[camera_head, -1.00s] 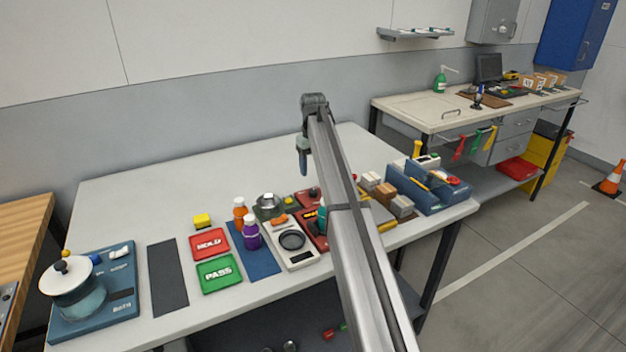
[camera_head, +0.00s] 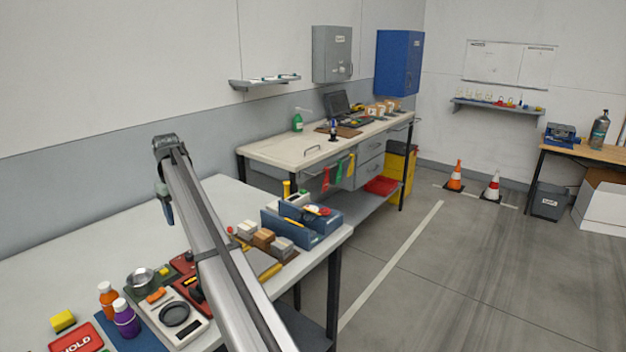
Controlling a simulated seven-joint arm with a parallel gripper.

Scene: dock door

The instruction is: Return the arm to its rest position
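My arm reaches up from the bottom of the head view over the white bench (camera_head: 95,232). My gripper (camera_head: 166,212) hangs from its far end, pointing down above the back part of the bench. It is small, dark and seen from the side, so whether its fingers are apart or shut does not show. No held thing can be made out. Behind my arm, part of the bench top and some of the small items are hidden.
Bottles (camera_head: 125,318), a scale (camera_head: 173,317), a metal bowl (camera_head: 140,280) and a blue bin (camera_head: 303,222) stand along the bench's near side. The bench's back part is clear. A second bench (camera_head: 290,152), cones (camera_head: 455,177) and open floor (camera_head: 400,290) lie to the right.

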